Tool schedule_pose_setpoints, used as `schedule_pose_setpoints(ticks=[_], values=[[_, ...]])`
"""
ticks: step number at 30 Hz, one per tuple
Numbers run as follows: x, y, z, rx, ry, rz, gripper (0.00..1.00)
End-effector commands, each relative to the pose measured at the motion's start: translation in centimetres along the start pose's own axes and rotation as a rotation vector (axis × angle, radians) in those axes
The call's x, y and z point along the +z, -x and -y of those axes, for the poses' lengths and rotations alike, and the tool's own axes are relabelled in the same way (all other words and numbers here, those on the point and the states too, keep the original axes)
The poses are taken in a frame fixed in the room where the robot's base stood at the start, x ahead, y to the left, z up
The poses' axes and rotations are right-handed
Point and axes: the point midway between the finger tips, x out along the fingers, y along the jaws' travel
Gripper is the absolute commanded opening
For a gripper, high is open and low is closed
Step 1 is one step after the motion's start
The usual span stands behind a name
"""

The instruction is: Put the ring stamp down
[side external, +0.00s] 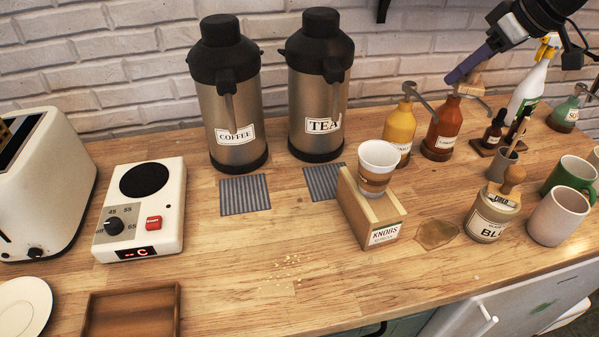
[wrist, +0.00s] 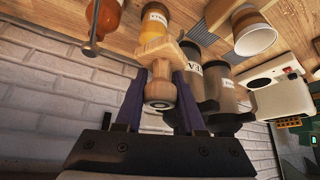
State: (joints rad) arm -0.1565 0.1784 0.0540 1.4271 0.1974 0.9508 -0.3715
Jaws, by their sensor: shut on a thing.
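My gripper (side external: 468,70) is at the upper right of the side view, high above the counter near the pump bottles. It is shut on a pale wooden stamp (side external: 471,86), which I take to be the ring stamp. In the wrist view, the stamp's round knob handle (wrist: 159,88) sits between my two purple fingers (wrist: 160,80). Its wider wooden block points away from the gripper. The stamp's printing face is hidden. A second wooden-knobbed piece (side external: 513,178) rests on top of a labelled jar (side external: 488,220).
Yellow (side external: 399,135) and red (side external: 443,128) pump bottles stand below and near my gripper. Two mugs, green (side external: 570,178) and pale (side external: 558,217), stand at the right. The front middle counter (side external: 230,270) is mostly clear.

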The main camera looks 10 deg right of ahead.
Motion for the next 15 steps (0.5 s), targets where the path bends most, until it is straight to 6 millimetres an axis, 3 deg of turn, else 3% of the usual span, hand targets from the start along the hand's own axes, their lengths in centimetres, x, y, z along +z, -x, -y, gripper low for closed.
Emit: schedule_pose_setpoints(ticks=[1, 7, 15], values=[[-0.3, -0.1, 2.8, -0.033, 0.052, -0.001, 0.00], [-0.2, -0.1, 12.7, -0.153, 0.242, -0.001, 0.00], [2.4, 1.5, 25.1, -0.313, 0.493, -0.004, 0.00]])
